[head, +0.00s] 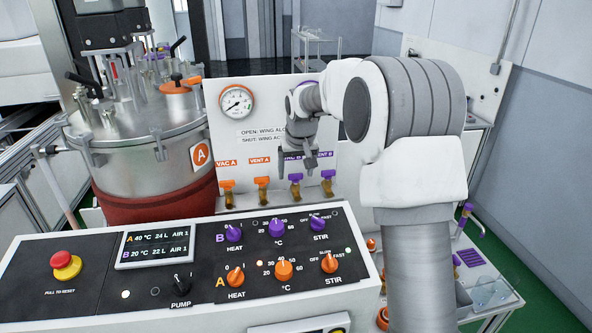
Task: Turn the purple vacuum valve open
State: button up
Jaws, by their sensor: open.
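Two purple-winged valves sit low on the white panel (270,105). The left one (295,180) is under a purple label partly hidden by my gripper; the right one (327,180) is under a label that seems to read VENT B. Both purple wings appear to lie across their brass bodies. My gripper (308,163) is open and empty, with its fingers just above and between the two purple valves. Contact with either valve cannot be made out.
Orange valves VAC A (227,186) and VENT A (262,183) stand to the left. A pressure gauge (236,101) is above them. A steel vessel (145,150) stands left of the panel. The control console (200,275) with several knobs fills the foreground.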

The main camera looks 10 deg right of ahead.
jog(key=shift+w+f, duration=0.1)
jog(key=shift+f, duration=0.1)
jog(key=shift+c, duration=0.2)
grip_shut()
